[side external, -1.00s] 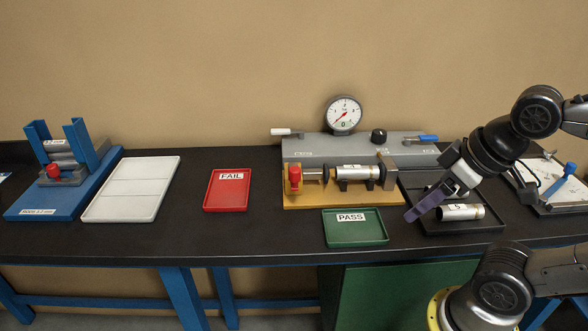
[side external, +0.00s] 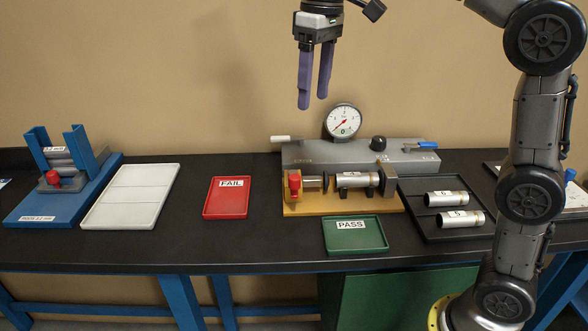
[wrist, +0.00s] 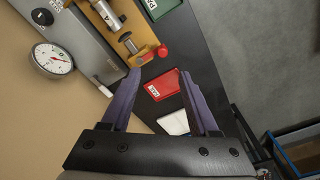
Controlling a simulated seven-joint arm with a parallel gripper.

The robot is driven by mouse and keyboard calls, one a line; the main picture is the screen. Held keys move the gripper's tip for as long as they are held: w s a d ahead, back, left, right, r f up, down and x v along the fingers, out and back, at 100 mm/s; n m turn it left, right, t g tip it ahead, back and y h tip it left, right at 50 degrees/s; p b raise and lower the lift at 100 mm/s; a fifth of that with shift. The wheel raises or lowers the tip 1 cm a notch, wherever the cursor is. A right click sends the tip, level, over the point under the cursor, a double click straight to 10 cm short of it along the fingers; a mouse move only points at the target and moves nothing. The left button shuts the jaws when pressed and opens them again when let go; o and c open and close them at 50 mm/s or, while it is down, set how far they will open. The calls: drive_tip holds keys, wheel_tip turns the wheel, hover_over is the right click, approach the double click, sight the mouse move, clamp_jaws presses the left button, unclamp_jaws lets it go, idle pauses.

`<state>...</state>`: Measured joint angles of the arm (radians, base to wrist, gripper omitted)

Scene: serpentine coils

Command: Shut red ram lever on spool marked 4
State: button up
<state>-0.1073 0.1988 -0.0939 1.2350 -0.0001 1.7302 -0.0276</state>
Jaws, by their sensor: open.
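A metal spool (side external: 357,180) lies in the fixture's cradle, between the ram rod on the left and the end block on the right.
A grey console with a gauge (side external: 342,120), white handle (side external: 280,138) and blue handle (side external: 427,145) stands behind the fixture. A black tray (side external: 425,232) holds spools 6 (side external: 446,198) and 5 (side external: 461,218). Green PASS (side external: 356,241) and red FAIL (side external: 227,203) trays are empty.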

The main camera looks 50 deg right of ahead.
sight(294, 176)
drive_tip(key=shift+g, duration=0.4)
drive_tip(key=w+f, duration=0.1)
drive_tip(key=f, duration=0.4)
drive_tip(key=w+a+f, duration=0.1)
drive_tip(key=f, duration=0.5)
drive_tip(key=w+f, duration=0.1)
drive_tip(key=f, duration=0.5)
drive_tip(key=shift+w+a+f, duration=0.15)
drive_tip(key=shift+w, duration=0.05)
clamp_jaws()
idle(0.5)
